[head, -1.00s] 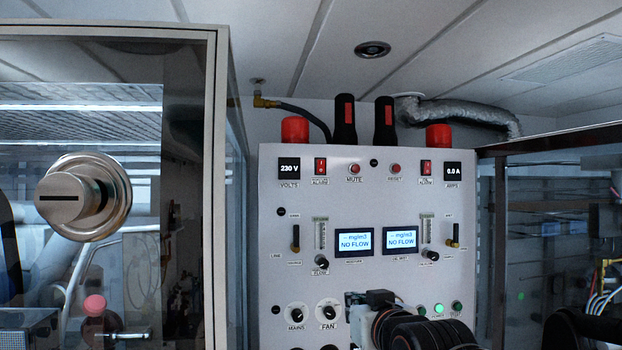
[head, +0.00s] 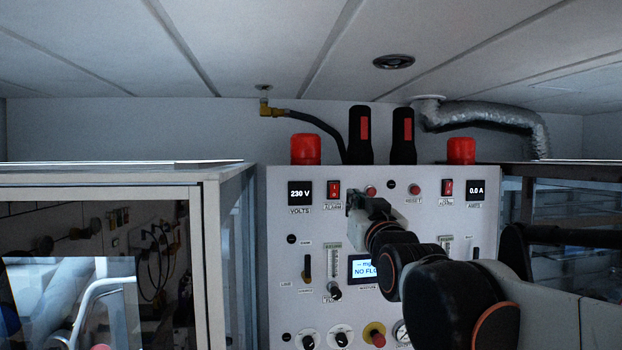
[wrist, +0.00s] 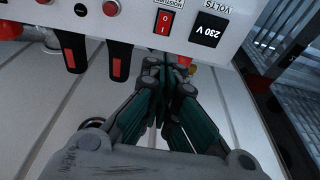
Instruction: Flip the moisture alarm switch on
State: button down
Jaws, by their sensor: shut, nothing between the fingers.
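The moisture alarm switch (head: 333,190) is a small red rocker near the top left of the white panel (head: 285,260), right of the 230 V display. It shows upside down in the wrist view (wrist: 164,22), with its I and O marks visible. I cannot tell which way it is tipped. My gripper (wrist: 164,64) is shut and empty, its fingertips apart from the switch in the wrist picture. In the head view my gripper (head: 354,197) appears just right of the switch, mostly hidden behind my wrist.
The 230 V display (wrist: 209,30) is beside the switch. Red lamps (head: 305,150) and black red-marked handles (head: 360,135) stand along the panel's top. A MUTE button (head: 371,191) lies close right of my gripper. A glass-fronted cabinet (head: 212,260) is at left.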

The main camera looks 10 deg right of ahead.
aim_at(334, 190)
jog(key=p+x, duration=0.3)
jog(key=x, duration=1.1)
jog(key=shift+p, duration=0.3)
jog(key=shift+w+r, duration=0.25)
jog(key=shift+w, duration=0.1)
